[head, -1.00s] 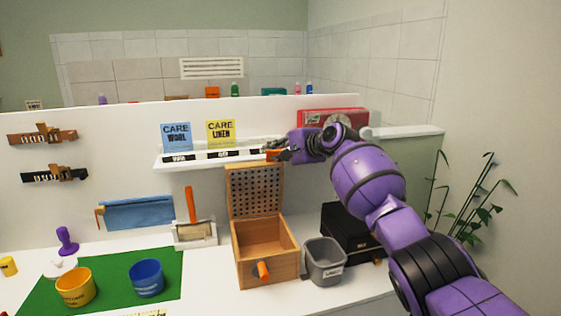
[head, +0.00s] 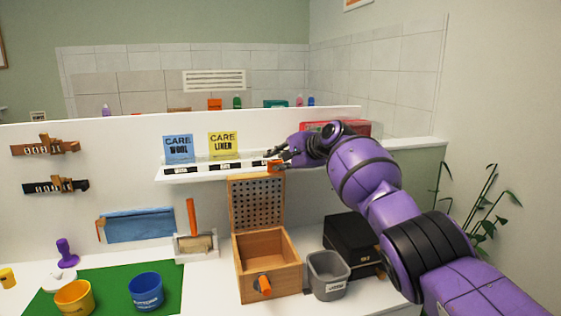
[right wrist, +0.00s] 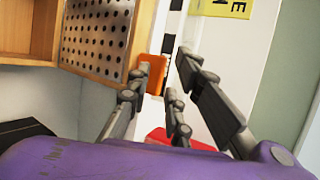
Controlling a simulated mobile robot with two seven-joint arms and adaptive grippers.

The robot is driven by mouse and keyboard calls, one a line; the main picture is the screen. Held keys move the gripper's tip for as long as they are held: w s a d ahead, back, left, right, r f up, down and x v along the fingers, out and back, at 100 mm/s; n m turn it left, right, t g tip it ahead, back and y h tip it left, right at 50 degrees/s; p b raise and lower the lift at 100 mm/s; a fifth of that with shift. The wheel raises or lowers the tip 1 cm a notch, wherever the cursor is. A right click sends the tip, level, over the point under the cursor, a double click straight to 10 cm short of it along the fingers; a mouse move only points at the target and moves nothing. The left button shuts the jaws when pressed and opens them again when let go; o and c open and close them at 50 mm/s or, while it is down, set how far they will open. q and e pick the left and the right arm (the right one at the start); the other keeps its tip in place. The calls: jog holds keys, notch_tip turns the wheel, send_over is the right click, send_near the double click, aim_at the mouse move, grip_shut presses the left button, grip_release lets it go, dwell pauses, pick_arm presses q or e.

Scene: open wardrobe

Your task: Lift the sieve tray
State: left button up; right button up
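The sieve tray, a wood-framed panel with rows of holes (head: 257,203), stands upright at the back of an open wooden box (head: 262,287). In the right wrist view the holed panel (right wrist: 97,38) fills the upper left, with an orange tab (right wrist: 149,72) at its edge. My right gripper (head: 283,156) is at the panel's upper right corner, beside the orange tab. In the right wrist view its fingers (right wrist: 175,85) are spread apart, with the tab near the left fingertip; I see no firm hold. My left gripper is not in view.
A shelf (head: 205,172) with care cards runs just behind the panel's top. A grey bin (head: 327,275) and a black case (head: 350,243) stand right of the box. A green mat (head: 115,280) with yellow and blue cups lies left.

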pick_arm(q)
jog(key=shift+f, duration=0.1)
pick_arm(e)
jog(key=shift+o, duration=0.6)
jog(key=shift+w+a+f, duration=0.2)
jog(key=shift+f, duration=0.05)
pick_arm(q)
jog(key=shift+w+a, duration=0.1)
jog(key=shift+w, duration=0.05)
pick_arm(e)
jog(key=shift+w+a, duration=0.1)
jog(key=shift+w, duration=0.15)
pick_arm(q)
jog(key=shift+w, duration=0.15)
pick_arm(e)
jog(key=shift+r, duration=0.1)
jog(key=shift+v, duration=0.8)
jog(key=v, duration=1)
jog(key=shift+s+f, duration=0.25)
